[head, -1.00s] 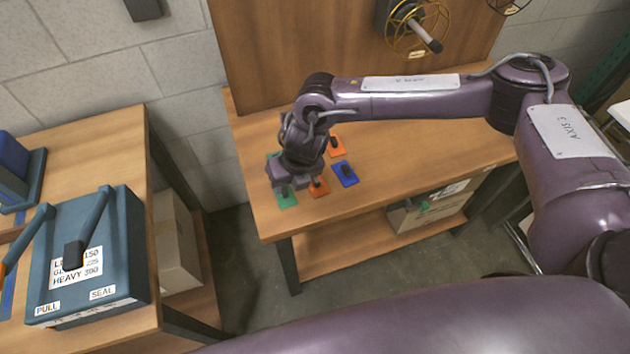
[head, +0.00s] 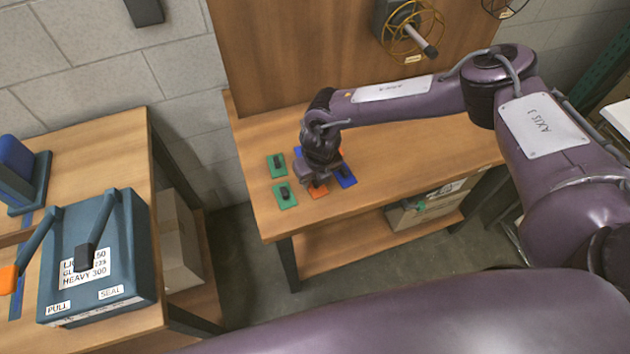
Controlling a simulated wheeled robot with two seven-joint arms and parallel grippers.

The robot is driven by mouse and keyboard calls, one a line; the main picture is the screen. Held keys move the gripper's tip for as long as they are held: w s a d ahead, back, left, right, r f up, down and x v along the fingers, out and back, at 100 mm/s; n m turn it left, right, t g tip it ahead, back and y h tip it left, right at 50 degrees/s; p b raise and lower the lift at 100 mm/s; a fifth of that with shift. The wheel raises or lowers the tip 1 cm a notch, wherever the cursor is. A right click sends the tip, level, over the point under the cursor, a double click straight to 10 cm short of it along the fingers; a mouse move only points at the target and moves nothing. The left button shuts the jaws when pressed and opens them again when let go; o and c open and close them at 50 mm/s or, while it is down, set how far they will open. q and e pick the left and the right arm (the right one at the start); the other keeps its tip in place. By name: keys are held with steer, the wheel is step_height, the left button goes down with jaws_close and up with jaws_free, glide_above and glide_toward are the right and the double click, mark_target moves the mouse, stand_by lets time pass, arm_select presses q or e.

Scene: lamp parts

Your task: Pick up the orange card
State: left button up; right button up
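An orange card (head: 318,192) with a dark part on it lies near the front of the wooden bench, partly covered by my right gripper. My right gripper (head: 319,183) points down just over this card. Its fingers are small and hard to make out, so I cannot tell whether they are open or touching it. Two green cards, a far one (head: 277,165) and a near one (head: 285,197), lie to its left. A blue card (head: 346,179) lies to its right, and a sliver of blue (head: 297,151) shows behind the gripper. My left gripper is out of view.
The bench top (head: 430,142) is clear to the right of the cards. A cardboard box (head: 405,216) sits on its lower shelf. A wire reel (head: 412,32) juts from the back panel. At left, a blue sealer (head: 95,255) with levers stands on another table, across a floor gap.

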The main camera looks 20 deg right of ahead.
mark_target(315, 181)
jaws_close()
stand_by(0.3)
step_height(315, 181, up, 20)
steer(key=b, duration=0.4)
steer(key=shift+b, duration=0.3)
